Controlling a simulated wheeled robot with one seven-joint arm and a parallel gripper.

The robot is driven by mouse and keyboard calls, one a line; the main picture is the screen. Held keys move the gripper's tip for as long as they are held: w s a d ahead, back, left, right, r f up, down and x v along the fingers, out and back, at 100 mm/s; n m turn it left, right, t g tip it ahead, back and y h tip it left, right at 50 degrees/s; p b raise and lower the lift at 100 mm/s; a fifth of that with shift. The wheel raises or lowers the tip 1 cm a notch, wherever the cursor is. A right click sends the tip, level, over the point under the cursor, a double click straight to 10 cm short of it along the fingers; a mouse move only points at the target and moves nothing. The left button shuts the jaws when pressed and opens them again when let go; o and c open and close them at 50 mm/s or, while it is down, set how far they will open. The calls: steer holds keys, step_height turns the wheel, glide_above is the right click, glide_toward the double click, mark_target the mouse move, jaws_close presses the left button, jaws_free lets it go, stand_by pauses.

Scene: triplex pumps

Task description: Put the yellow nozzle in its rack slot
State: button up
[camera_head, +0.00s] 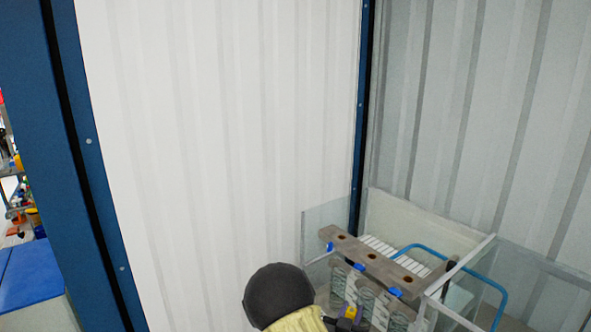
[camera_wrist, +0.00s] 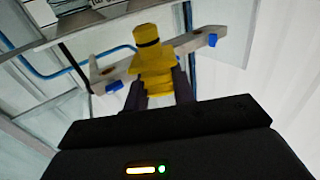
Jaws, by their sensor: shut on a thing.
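The yellow nozzle (camera_wrist: 153,62) stands out between the two dark fingers of my gripper (camera_wrist: 158,88) in the wrist view, with a black band near its tip. My gripper is shut on it. In the head view my gripper (camera_head: 348,316) is at the bottom edge, and only a small yellow part of the nozzle shows. The rack looks to be the brown-grey bar with dark holes (camera_head: 375,262), on the clear-walled box. In the wrist view the bar (camera_wrist: 190,46) crosses behind the nozzle. I cannot tell the gap between them or which slot is the nozzle's.
Blue clips (camera_head: 360,267) sit along the bar. A curved blue hose (camera_head: 455,256) runs behind it. Clear panels (camera_head: 318,236) wall the box on the left. A corrugated white wall (camera_head: 220,150) closes the back.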

steer(key=s+f+n+y, duration=0.2)
steer(key=f+y, duration=0.1)
steer(key=f, duration=0.5)
steer(key=s+f+n+t+y, duration=0.1)
steer(key=s+f+n+y, duration=0.1)
steer(key=f, duration=0.6)
steer(key=shift+s+d+f+n+t+y+b, duration=0.35)
steer(key=shift+s+y, duration=0.35)
steer(key=shift+y, duration=0.5)
steer(key=s+f, duration=0.4)
steer(key=f, duration=0.1)
steer(key=shift+s+f, duration=0.15)
steer(key=shift+f, duration=0.05)
steer(key=shift+a, duration=0.1)
stand_by(1.7)
